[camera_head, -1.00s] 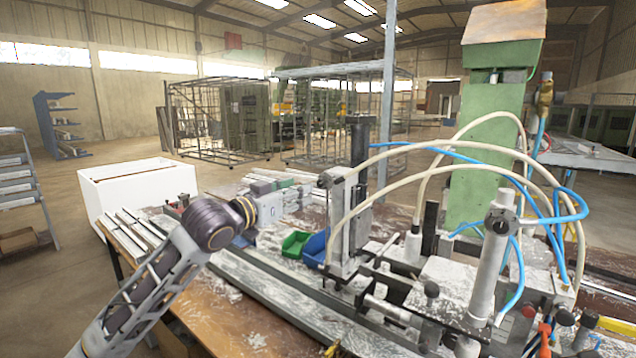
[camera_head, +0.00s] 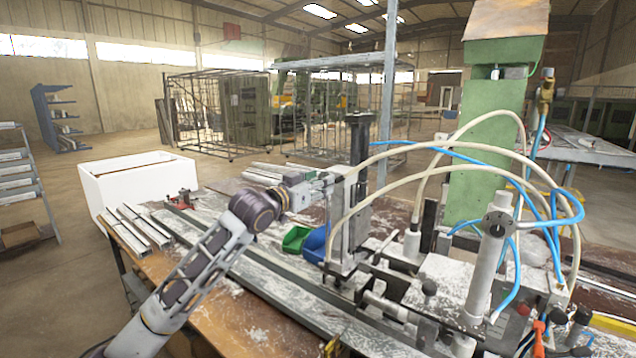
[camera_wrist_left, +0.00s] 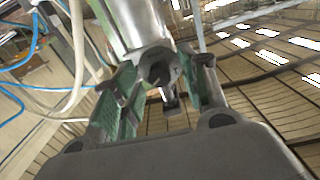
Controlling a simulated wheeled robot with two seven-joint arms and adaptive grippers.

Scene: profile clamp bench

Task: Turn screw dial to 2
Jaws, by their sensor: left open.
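My left gripper (camera_head: 318,184) is beside the upper part of the upright metal clamp (camera_head: 342,222) on the bench, on its left side. In the left wrist view, my left gripper (camera_wrist_left: 160,72) is open, its green-lined fingers spread on either side of a dark round screw end (camera_wrist_left: 157,66) on a grey metal block (camera_wrist_left: 135,22). The screw end lies between the fingers, and I cannot tell whether they touch it. No dial numbers can be read. My right gripper is not in view.
Green (camera_head: 296,238) and blue (camera_head: 316,245) bins sit below my left gripper. Pale hoses (camera_head: 430,150) and blue hoses arch over the fixture on the right. Metal profiles (camera_head: 140,228) lie on the bench at left. A white box (camera_head: 135,185) stands behind.

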